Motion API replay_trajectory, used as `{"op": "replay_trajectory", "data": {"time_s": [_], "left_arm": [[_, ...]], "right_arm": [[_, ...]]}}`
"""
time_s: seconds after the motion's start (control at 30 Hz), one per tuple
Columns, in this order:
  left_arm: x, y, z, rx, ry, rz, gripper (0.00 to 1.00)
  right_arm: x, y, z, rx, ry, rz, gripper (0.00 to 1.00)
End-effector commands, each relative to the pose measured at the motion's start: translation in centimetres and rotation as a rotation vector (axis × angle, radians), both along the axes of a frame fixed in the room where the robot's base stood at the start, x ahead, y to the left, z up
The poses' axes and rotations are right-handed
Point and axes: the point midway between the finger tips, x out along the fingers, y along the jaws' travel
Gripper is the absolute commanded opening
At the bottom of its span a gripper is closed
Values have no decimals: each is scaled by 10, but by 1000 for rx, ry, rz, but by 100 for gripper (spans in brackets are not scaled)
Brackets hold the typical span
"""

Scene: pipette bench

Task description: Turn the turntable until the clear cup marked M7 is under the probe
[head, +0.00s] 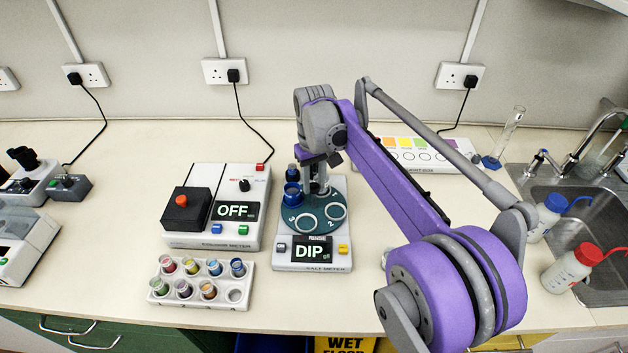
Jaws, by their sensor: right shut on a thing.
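The dark teal turntable (317,228) sits on the white salt meter (340,262), whose display reads DIP. The numbers 3 and 2 show on it, beside two pale rings near its front edge. A blue cup (292,195) stands at its left side, with a smaller dark blue part (291,170) behind it. I cannot make out an M7 mark or a clear cup. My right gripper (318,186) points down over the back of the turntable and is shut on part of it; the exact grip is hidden. The probe cannot be told apart there. My left gripper is out of view.
A white meter (215,207) reading OFF stands left of the turntable. A white rack (201,283) of small coloured cups lies in front of it. A panel with coloured squares (405,152) lies behind my right arm. Wash bottles (568,270) and a sink are at the right.

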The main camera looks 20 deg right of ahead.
Motion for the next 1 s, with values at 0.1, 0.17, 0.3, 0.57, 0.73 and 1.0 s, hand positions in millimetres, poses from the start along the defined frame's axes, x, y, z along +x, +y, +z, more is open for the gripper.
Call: {"op": "replay_trajectory", "data": {"time_s": [0.1, 0.17, 0.3, 0.57, 0.73, 1.0], "left_arm": [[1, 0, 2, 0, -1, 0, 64], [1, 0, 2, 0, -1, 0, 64], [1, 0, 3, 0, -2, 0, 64], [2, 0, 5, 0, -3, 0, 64], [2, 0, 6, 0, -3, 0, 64], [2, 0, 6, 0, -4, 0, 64]], "right_arm": [[0, 0, 0, 0, -1, 57, 0], [0, 0, 0, 0, -1, 86, 0], [0, 0, 0, 0, -1, 150, 0], [0, 0, 0, 0, -1, 242, 0], [0, 0, 0, 0, -1, 279, 0], [0, 0, 0, 0, -1, 304, 0]]}}
